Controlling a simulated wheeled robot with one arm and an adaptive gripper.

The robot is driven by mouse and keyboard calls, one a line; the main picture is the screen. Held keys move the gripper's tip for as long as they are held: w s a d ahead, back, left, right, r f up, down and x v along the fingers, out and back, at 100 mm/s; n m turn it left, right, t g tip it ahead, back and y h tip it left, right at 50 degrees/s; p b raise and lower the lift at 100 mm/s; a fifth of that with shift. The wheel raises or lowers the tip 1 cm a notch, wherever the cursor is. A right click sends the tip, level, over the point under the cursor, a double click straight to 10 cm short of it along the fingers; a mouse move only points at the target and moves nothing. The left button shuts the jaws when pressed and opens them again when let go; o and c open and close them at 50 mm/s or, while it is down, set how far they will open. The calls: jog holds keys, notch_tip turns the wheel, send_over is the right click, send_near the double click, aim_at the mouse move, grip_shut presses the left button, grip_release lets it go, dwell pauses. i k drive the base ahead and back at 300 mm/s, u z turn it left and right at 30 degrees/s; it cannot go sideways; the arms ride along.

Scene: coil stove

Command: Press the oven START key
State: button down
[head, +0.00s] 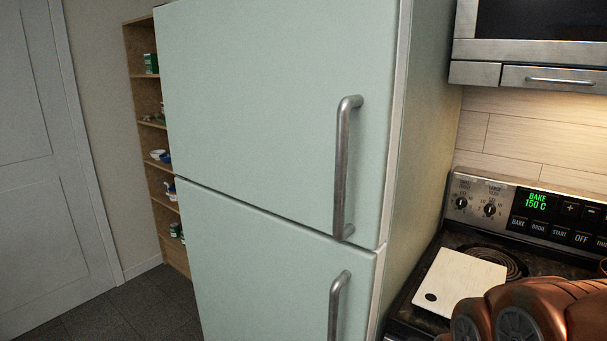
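The oven START key (560,232) is a dark key on the stove's back control panel at the right of the head view. It sits between the BROIL key (538,227) and the OFF key (581,238). The green display (538,201) above reads BAKE 150 C. The coil stove (455,243) is partly hidden by my copper-coloured arm at the lower right. My gripper is not visible, so its distance to the key cannot be seen.
A pale cutting board (460,281) with a hole lies on the cooktop, partly over a coil burner (512,262). A tall green fridge (270,120) with metal handles stands left of the stove. A microwave (540,50) hangs above. Shelves (152,130) and a door (40,170) are at left.

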aim_at(558, 233)
jog(key=z, duration=0.4)
jog(key=k, duration=0.35)
jog(key=z, duration=0.8)
jog(key=i, duration=0.5)
jog(key=z, duration=0.05)
